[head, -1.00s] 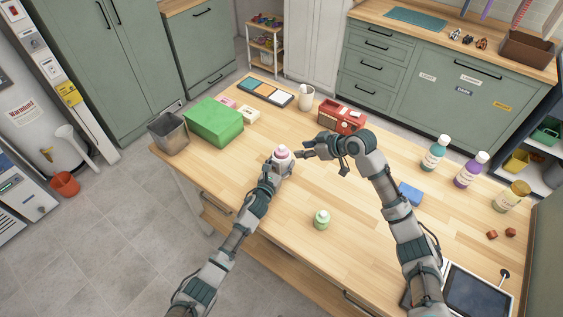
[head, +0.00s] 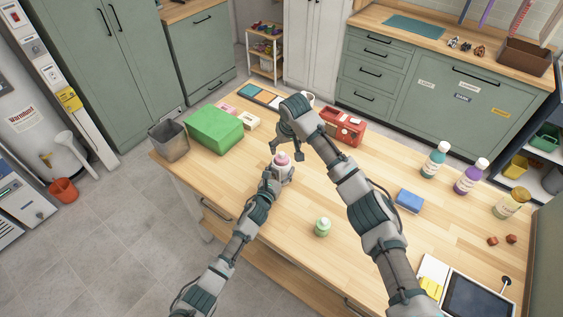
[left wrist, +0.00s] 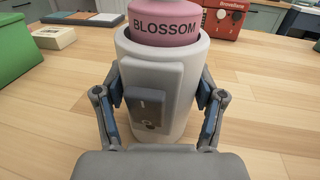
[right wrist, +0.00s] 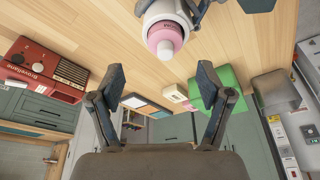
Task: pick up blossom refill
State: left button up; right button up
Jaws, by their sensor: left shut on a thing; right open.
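The pink blossom refill (head: 282,158) stands upright inside a white dispenser body (head: 284,174) on the wooden table. In the left wrist view the refill (left wrist: 165,28) reads BLOSSOM, with its lower part hidden inside the dispenser (left wrist: 180,65). My left gripper (left wrist: 160,88) is shut around the dispenser body, one finger on each side. My right gripper (head: 287,150) is open and empty, just above and beside the refill at the back. In the right wrist view the refill's pink top (right wrist: 165,42) lies beyond the open fingers (right wrist: 161,72), apart from them.
A green box (head: 215,129) and grey bin (head: 169,141) are at the left. A red radio (head: 343,127) stands behind my right arm. A blue sponge (head: 409,201) and several bottles are at the right.

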aim_at(282, 153)
jog(key=shift+x, duration=0.85)
jog(key=x, duration=0.5)
jog(key=shift+w+a+f, duration=0.1)
jog(key=shift+w+a, duration=0.05)
jog(key=shift+a, duration=0.2)
jog(key=c, duration=1.3)
